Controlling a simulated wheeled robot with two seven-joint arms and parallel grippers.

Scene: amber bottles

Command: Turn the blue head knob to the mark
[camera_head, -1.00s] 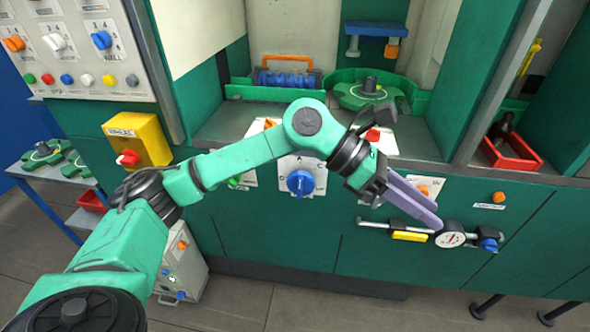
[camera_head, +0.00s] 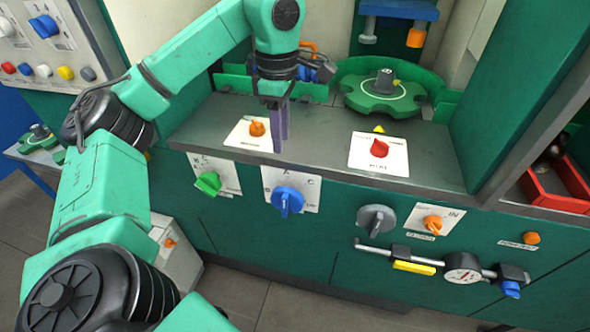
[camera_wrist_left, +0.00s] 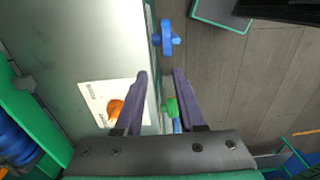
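The blue knob (camera_head: 287,200) sits on a white plate (camera_head: 309,194) on the green front panel, below the counter edge. The letters A and C show on the plate; a pale line on the knob appears to run downward. The blue knob also shows in the left wrist view (camera_wrist_left: 167,39), beyond the fingertips. My left gripper (camera_head: 280,143) points down above the counter, behind and above the knob, not touching it. In the left wrist view its purple fingers (camera_wrist_left: 161,73) are apart with nothing held between them. My right gripper is not in view.
A green knob (camera_head: 208,183) sits left of the blue one, a grey knob (camera_head: 376,219) right. An orange knob (camera_head: 257,128) and a red knob (camera_head: 379,148) stand on the counter (camera_head: 320,140). A gauge bar (camera_head: 463,267) juts from the panel. Another blue knob (camera_head: 44,26) is far left.

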